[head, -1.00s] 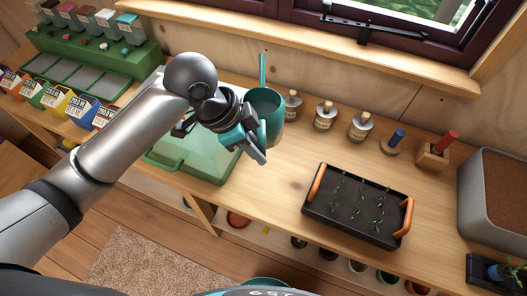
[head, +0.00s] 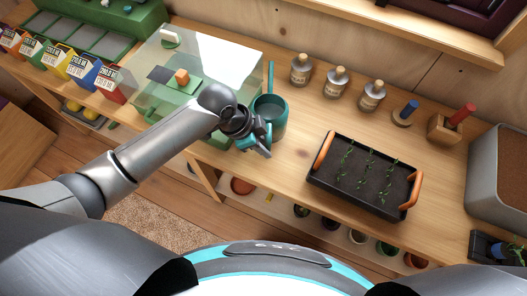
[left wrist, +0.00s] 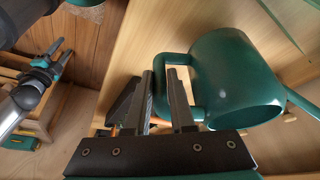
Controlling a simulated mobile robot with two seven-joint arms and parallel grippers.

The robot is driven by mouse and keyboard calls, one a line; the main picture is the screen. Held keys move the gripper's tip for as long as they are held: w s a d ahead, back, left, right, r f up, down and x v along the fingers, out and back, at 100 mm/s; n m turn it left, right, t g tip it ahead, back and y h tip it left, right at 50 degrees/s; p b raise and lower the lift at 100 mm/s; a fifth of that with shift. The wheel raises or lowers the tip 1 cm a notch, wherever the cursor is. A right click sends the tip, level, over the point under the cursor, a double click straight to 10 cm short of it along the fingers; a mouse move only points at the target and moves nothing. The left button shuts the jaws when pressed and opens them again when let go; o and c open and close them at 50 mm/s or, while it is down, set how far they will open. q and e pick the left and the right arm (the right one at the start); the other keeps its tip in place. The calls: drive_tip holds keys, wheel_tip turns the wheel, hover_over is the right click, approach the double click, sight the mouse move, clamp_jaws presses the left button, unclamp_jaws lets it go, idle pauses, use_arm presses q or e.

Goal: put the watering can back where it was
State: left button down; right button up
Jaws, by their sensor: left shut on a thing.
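The watering can (head: 270,113) is a teal cup with a thin spout and a side handle. It stands upright in the head view, at the worktop's back half, left of the bottles. My left gripper (head: 257,139) is shut on its handle, on the near left side. In the left wrist view the can (left wrist: 236,82) is right of my left gripper's fingers (left wrist: 165,78), its handle loop between them. I cannot tell whether its base touches the wood. My right gripper (left wrist: 61,54) shows small at the left wrist view's left, fingers apart and empty.
A clear-lidded green propagator (head: 150,95) is close on the left. Several bottles (head: 335,82) line the back. A black seedling tray (head: 363,178) with orange handles lies to the right. Bare worktop (head: 285,160) lies between can and tray.

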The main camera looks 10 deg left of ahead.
use_arm(q)
drive_tip(key=shift+w+f, duration=0.1)
drive_tip(key=shift+f, duration=1.65)
drive_tip(key=shift+f+b, duration=0.1)
drive_tip(key=shift+b, duration=0.2)
drive_tip(key=c, duration=0.8)
unclamp_jaws()
drive_tip(key=shift+f, duration=0.1)
drive_tip(key=shift+o, duration=0.2)
drive_tip(key=p+v, duration=0.1)
drive_tip(key=v, duration=1.1)
drive_tip(key=shift+p, duration=0.4)
